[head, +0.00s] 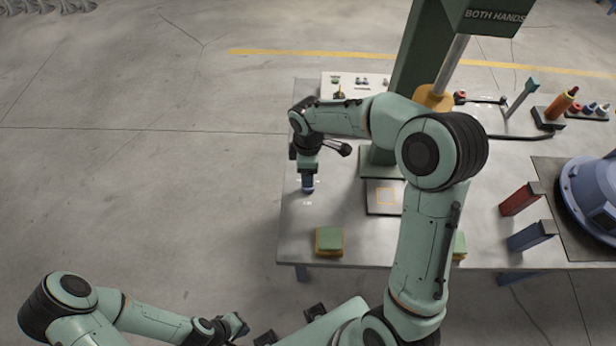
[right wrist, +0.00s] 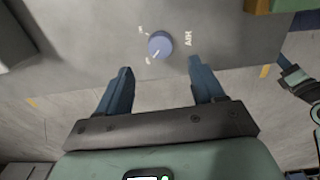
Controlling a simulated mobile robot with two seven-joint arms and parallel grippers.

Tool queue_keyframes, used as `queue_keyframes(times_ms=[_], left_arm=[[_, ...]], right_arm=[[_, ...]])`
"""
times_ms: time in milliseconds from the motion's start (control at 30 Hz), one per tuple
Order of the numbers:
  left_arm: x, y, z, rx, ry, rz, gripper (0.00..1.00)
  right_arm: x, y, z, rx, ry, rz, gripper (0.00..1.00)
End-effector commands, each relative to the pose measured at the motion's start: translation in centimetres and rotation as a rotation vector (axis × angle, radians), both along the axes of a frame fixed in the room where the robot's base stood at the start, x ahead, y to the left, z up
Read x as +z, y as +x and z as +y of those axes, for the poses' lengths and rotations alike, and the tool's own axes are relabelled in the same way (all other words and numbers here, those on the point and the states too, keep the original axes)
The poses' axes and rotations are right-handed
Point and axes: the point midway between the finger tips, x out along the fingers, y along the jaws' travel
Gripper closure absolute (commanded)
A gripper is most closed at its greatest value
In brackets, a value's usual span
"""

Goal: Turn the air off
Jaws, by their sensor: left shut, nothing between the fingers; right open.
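A round blue-grey knob (right wrist: 160,44) sits on the grey table top in the right wrist view. The word AIR is printed beside it, with two small labels around it that are too small to read surely. A pale mark on the knob seems to point towards the lower label. My right gripper (right wrist: 160,66) is open and empty, its blue fingers apart just short of the knob in that view. In the head view my right gripper (head: 308,184) points down over the table's left part and hides the knob. My left gripper (head: 238,325) is shut and empty, low and off the table.
A green and tan block (head: 329,241) lies near the table's front edge. A green post (head: 415,50) stands behind my right arm. Red (head: 520,199) and blue (head: 531,236) blocks and a large blue round machine (head: 592,195) are at the right. The floor left of the table is clear.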

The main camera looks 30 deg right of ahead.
Motion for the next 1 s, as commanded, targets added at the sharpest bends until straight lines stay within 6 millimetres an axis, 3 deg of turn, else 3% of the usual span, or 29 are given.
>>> queue_keyframes(times_ms=[100,300,1000], left_arm=[[0.4,0.3,0.0,0.000,0.000,-0.003,1.00],[0.6,0.5,0.0,0.000,0.000,-0.006,1.00],[0.6,0.5,0.0,0.000,0.000,-0.006,1.00]], right_arm=[[2.7,0.1,0.0,0.001,0.000,-0.006,0.32],[5.1,0.1,0.0,0.001,0.000,-0.002,0.32],[5.6,0.0,0.0,0.001,0.000,0.000,0.32]])
